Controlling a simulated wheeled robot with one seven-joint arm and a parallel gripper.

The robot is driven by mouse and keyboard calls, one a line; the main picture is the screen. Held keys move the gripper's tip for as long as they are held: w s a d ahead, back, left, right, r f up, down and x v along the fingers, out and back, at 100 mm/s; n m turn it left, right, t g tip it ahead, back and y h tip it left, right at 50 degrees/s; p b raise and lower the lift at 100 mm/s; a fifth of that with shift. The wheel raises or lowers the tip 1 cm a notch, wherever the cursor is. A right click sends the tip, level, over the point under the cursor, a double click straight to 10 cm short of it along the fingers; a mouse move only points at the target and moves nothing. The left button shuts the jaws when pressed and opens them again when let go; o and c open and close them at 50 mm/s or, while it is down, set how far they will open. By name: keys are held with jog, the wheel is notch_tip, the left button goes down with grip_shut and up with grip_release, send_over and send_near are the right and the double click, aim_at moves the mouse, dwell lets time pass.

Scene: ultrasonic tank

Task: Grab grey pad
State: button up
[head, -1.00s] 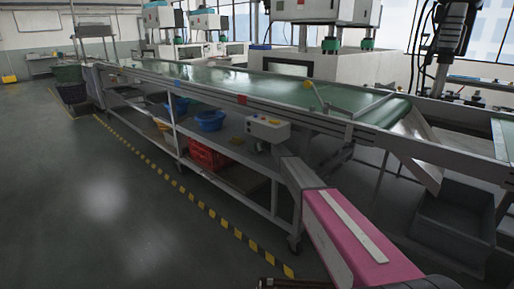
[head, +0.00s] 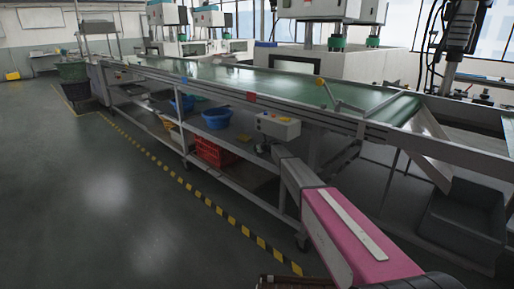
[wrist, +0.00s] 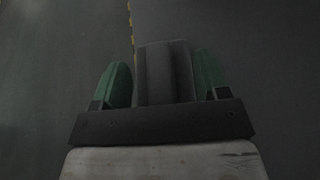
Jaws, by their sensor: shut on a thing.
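My gripper (wrist: 162,68) shows in the wrist view, with a green finger on either side. It is shut on a dark grey block-like thing (wrist: 165,85), which I take to be the grey pad. The pad stands between the two fingers and reaches a little above their tips. Its far side is hidden. Bare grey floor with a yellow line lies beyond it. In the head view my arm runs down to the lower right, and neither the gripper nor the pad can be made out there.
A long green conveyor (head: 285,84) crosses the head view. A grey bin (head: 462,225) stands at the right. Open floor (head: 110,200) lies left of the yellow-black floor line.

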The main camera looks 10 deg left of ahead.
jog(key=shift+s+a, duration=0.35)
jog(key=shift+s, duration=0.1)
jog(key=o, duration=1)
jog(key=v, duration=1.1)
jog(key=shift+w, duration=0.1)
